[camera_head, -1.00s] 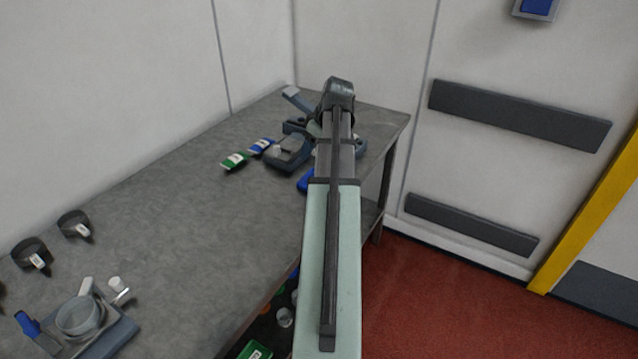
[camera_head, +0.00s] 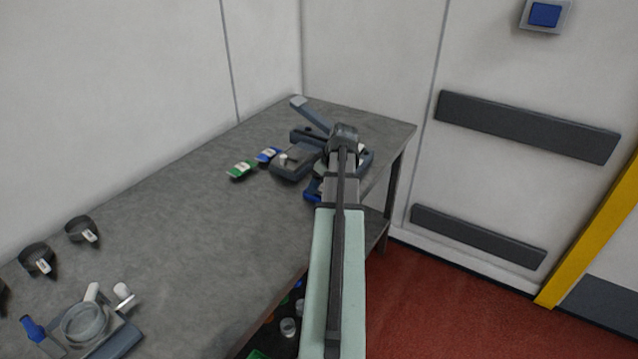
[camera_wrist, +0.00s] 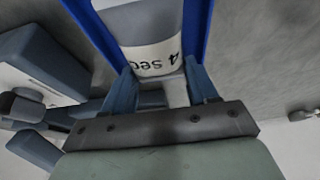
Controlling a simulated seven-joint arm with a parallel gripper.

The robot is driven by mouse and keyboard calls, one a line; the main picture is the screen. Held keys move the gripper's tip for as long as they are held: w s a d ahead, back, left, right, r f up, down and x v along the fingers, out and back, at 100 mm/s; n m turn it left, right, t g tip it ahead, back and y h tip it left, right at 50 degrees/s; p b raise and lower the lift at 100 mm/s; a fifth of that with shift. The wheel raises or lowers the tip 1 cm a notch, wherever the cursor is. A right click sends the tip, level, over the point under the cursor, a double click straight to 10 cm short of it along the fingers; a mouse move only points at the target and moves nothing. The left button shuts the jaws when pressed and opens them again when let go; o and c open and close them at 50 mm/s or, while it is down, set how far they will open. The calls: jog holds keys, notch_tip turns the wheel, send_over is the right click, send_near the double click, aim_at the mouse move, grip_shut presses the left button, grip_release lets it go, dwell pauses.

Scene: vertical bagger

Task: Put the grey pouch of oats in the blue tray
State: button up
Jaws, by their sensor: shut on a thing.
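In the wrist view my gripper (camera_wrist: 155,60) is shut on a pale grey thing (camera_wrist: 150,48) with dark print that reads like "4 sec". Bright blue strips run along both sides of it. I cannot tell whether it is the grey pouch of oats. In the head view my own arm hides the fingers and what they hold, over the far right end of the bench. A blue thing (camera_head: 313,190) shows partly beside my arm near the bench's front edge; I cannot tell whether it is the blue tray.
Dark blue-grey equipment (camera_head: 295,160) with a raised lever (camera_head: 312,112) stands close left of my arm. A green packet (camera_head: 242,170) and a blue packet (camera_head: 268,155) lie left of it. The middle of the grey bench (camera_head: 190,225) is clear. Walls close the back.

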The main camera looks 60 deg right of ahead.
jog(key=shift+f, duration=0.25)
jog(key=o, duration=0.8)
jog(key=shift+r, duration=0.1)
jog(key=v, duration=1.2)
jog(key=shift+r, duration=0.1)
